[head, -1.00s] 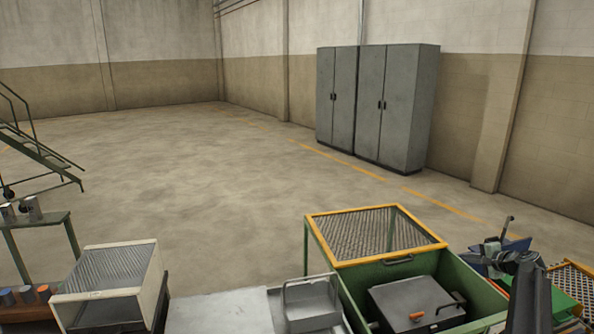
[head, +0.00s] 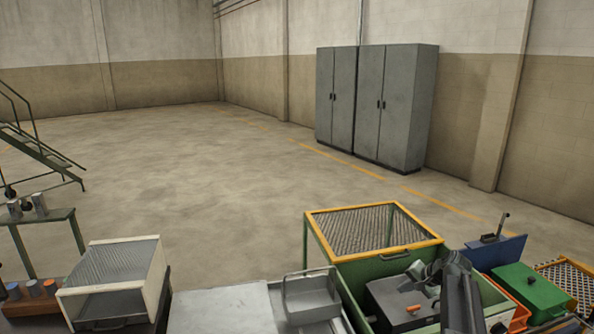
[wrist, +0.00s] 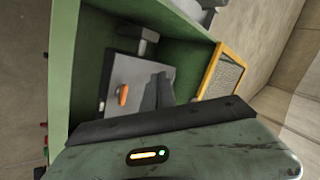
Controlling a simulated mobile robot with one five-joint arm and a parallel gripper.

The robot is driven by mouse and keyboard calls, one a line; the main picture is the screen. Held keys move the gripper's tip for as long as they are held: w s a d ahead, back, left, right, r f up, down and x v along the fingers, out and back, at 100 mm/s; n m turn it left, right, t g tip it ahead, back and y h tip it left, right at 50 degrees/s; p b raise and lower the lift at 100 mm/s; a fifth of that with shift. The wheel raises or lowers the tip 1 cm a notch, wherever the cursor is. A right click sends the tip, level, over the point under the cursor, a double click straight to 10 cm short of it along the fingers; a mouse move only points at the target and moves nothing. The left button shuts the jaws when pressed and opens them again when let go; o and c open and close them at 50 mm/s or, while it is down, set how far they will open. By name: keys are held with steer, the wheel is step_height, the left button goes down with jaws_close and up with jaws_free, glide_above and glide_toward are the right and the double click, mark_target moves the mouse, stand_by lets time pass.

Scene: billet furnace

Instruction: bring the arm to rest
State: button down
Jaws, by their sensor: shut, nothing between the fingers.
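My gripper (head: 422,277) is at the lower right in the head view, above the green open-topped box (head: 350,296). In the wrist view its two dark fingers (wrist: 159,92) are together with nothing between them. They point down over the grey lid (wrist: 130,75) with the orange handle (wrist: 123,94). The gap between fingertips and lid is hard to judge. My arm hides part of the box's right side in the head view.
A yellow-framed mesh guard (head: 373,215) stands at the box's back. A grey tray (head: 311,297) is left of it. To the right are a blue plate (head: 505,253) and a green lidded box (head: 533,291). Open floor (head: 200,190) lies beyond.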

steer(key=s+a+f+n+g+h, duration=0.2)
steer(key=s+a+n+g, duration=0.15)
steer(key=s+a, duration=0.55)
steer(key=s+a+f+n+g+h, duration=0.1)
steer(key=s+a+f+n+g, duration=0.2)
steer(key=s+a, duration=0.7)
steer(key=s+f+n+h+b, duration=0.1)
steer(key=s+f+n+b, duration=0.1)
steer(key=f+b, duration=0.8)
steer(key=shift+s+a, duration=0.15)
steer(key=shift+s, duration=0.7)
